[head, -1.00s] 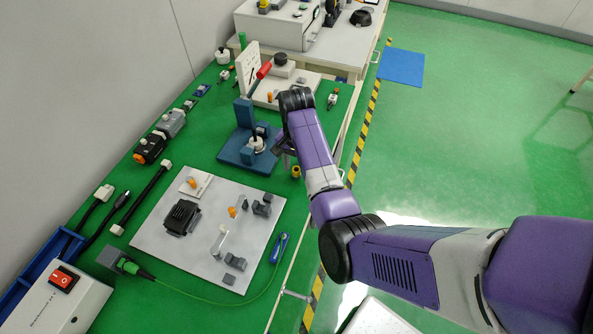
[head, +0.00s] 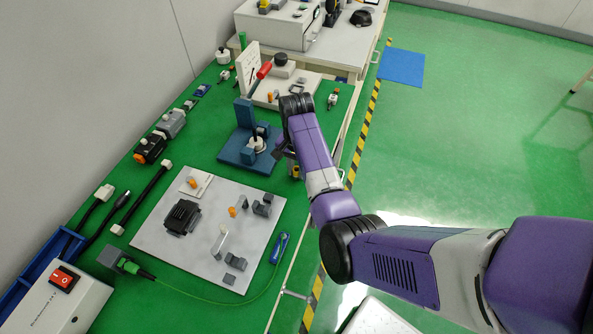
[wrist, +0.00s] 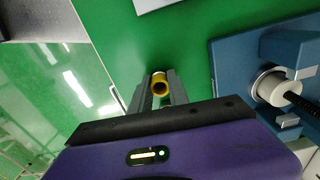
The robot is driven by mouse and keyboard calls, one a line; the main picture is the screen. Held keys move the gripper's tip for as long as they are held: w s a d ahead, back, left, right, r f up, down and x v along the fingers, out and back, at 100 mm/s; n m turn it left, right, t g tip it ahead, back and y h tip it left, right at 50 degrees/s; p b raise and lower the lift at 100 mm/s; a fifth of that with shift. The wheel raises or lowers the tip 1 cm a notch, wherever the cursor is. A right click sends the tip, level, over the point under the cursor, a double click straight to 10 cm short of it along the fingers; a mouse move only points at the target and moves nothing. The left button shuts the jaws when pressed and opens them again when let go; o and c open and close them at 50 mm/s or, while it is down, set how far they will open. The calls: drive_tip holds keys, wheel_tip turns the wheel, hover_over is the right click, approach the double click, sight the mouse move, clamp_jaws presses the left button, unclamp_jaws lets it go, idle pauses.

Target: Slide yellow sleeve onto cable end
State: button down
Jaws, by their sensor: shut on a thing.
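The yellow sleeve (wrist: 160,85) is a small hollow ring, held between the two grey fingers of my gripper (wrist: 158,93) in the wrist view. My gripper is shut on it, above the green mat. In the head view a bit of the sleeve (head: 296,169) shows beside the arm's end; the fingers are mostly hidden. A black cable end (wrist: 294,95) comes out of a white round holder on the blue fixture (wrist: 233,70), to the right of the gripper in the wrist view. In the head view the fixture (head: 232,152) is just left of the gripper. Sleeve and cable are apart.
A grey board (head: 160,238) with small clips and a black block lies nearer on the bench. A white board with a red-handled part (head: 264,70) stands behind the fixture. The bench's right edge runs close to my gripper, with open floor beyond.

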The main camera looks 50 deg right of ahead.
wheel_tip(320, 180, up, 20)
drive_tip(key=p, duration=0.5)
idle(0.4)
drive_tip(key=c, duration=2)
unclamp_jaws()
clamp_jaws()
drive_tip(key=shift+f, duration=0.1)
drive_tip(key=shift+d, duration=0.1)
